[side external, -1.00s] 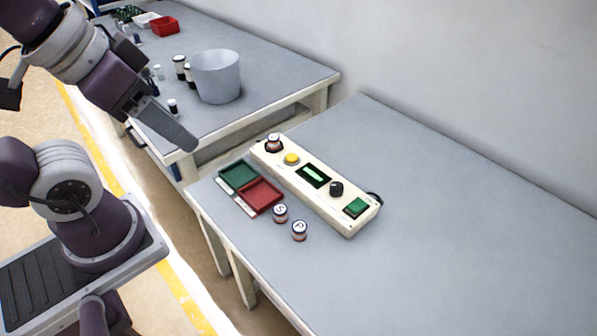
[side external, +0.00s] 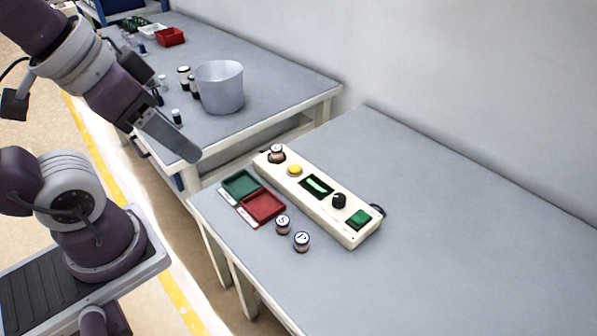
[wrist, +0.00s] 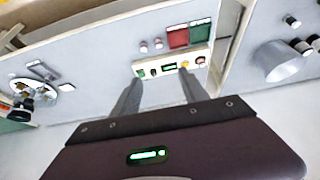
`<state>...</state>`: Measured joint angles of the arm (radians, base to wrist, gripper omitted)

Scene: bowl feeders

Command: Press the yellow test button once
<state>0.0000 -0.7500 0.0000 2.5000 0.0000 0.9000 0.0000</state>
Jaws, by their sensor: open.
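The yellow test button (side external: 294,170) is a round cap on the long cream control box (side external: 325,207), between a white-topped jar at the far end and a small green-lit display (side external: 317,186). It also shows in the wrist view (wrist: 184,65), close to the tip of the right finger in the picture. My gripper (side external: 190,156) hangs in the air to the left of the box, clearly apart from the button in the side view. In the wrist view my gripper (wrist: 160,78) has its two fingers wide apart, with nothing between them.
The box also has a black knob (side external: 338,201) and a green switch (side external: 358,218). A green tray (side external: 241,184), a red tray (side external: 264,205) and two lettered jars (side external: 283,224) lie beside it. A grey bucket (side external: 219,88) stands on the other table.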

